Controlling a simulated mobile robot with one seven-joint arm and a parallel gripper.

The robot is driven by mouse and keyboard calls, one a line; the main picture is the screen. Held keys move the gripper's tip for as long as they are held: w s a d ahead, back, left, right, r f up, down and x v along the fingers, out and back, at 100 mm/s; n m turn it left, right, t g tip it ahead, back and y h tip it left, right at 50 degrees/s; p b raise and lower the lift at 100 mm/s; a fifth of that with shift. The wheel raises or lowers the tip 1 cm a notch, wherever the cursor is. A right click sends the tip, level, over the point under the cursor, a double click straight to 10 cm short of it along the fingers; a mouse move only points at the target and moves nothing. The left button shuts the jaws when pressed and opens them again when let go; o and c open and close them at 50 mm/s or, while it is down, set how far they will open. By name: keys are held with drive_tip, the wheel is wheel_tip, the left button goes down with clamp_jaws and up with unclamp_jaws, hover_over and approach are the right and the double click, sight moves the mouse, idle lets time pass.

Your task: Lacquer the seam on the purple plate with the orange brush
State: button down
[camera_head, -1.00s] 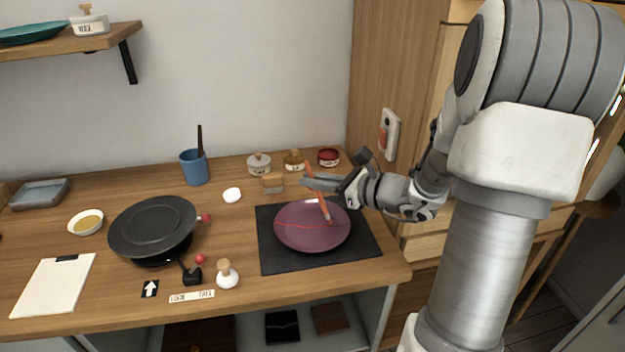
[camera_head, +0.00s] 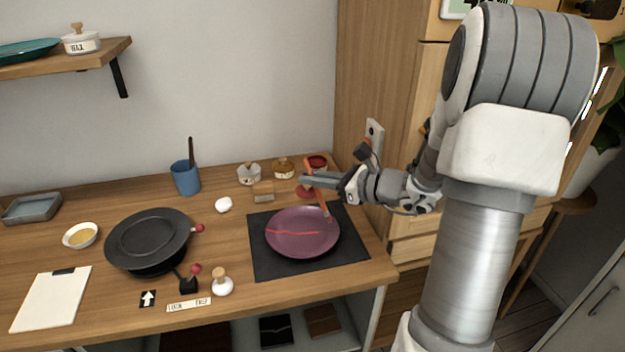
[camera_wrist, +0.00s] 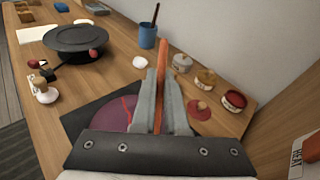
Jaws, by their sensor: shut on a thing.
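The purple plate (camera_head: 290,247) lies on a black mat (camera_head: 262,264) near the counter's right end. A thin red seam line (camera_head: 292,232) runs across it. My gripper (camera_head: 306,181) is shut on the orange brush (camera_head: 318,196), above the plate's far right side. The brush slants, with its lower end close to the plate's far right rim; I cannot tell whether it touches. In the wrist view the brush (camera_wrist: 160,60) rises between the fingers, and they hide part of the plate (camera_wrist: 112,117). A red jar (camera_head: 317,163) stands behind, with a red lid (camera_wrist: 199,109) on the counter beside it.
A blue cup (camera_head: 186,179) and a black pan-like turntable (camera_head: 148,238) are to the left. A wooden cabinet (camera_head: 378,70) bounds the right.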

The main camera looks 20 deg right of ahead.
drive_tip(key=shift+r+p, duration=2.05)
drive_tip(key=shift+r, duration=0.55)
